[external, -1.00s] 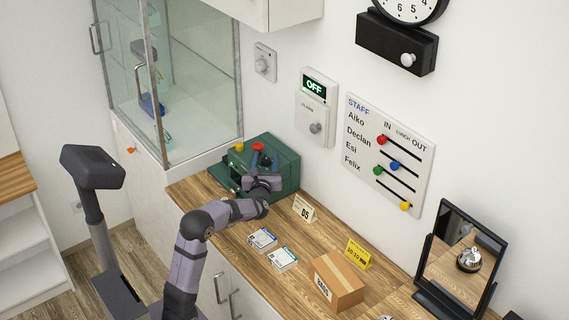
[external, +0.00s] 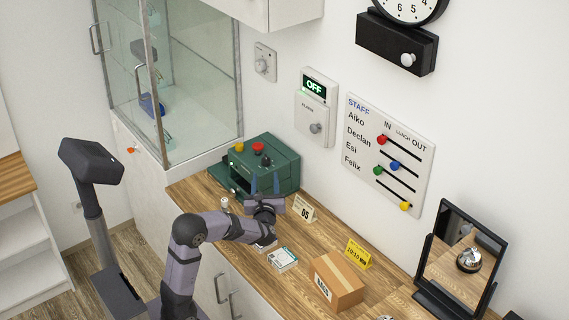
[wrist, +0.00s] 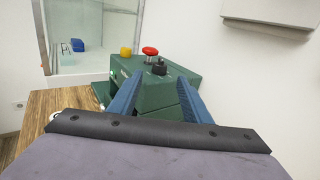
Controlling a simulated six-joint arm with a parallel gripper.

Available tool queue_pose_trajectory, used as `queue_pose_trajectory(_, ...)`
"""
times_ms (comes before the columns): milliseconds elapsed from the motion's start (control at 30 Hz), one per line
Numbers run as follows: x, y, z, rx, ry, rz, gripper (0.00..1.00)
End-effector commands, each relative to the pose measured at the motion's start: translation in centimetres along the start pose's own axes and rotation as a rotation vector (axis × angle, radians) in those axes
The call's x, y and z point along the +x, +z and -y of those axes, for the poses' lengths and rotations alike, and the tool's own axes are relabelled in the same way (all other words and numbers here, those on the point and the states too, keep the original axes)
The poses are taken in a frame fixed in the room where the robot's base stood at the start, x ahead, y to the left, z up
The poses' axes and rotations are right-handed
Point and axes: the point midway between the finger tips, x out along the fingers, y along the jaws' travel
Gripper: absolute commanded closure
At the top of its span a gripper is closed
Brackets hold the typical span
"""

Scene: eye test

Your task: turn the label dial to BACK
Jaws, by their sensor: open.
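A green machine (external: 272,165) stands on the wooden counter against the wall. On its top are a yellow button, a red button and a black knob (external: 266,161), which appears to be the label dial. In the wrist view the black knob (wrist: 159,68) is beyond and between my fingertips, and its setting and any BACK lettering cannot be read. My gripper (external: 265,184) is open and empty in front of the machine, apart from the knob. Its two blue fingers (wrist: 158,80) show in the wrist view, with the machine's green body between them.
A white-labelled box (external: 283,259), a DS card (external: 303,208), a yellow sign (external: 357,254) and a cardboard box (external: 337,282) stand on the counter to the right. A small pale object (external: 224,203) is at the counter's left. A glass cabinet (external: 200,90) rises behind left.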

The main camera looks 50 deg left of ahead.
Motion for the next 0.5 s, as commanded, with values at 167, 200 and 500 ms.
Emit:
queue_pose_trajectory(167,-0.97,0.00,0.00,0.001,-0.001,0.001,0.56)
queue_pose_trajectory(200,-1.05,0.01,-0.02,0.001,0.000,0.001,0.56)
queue_pose_trajectory(500,-1.14,-0.01,-0.03,0.001,0.000,0.000,0.56)
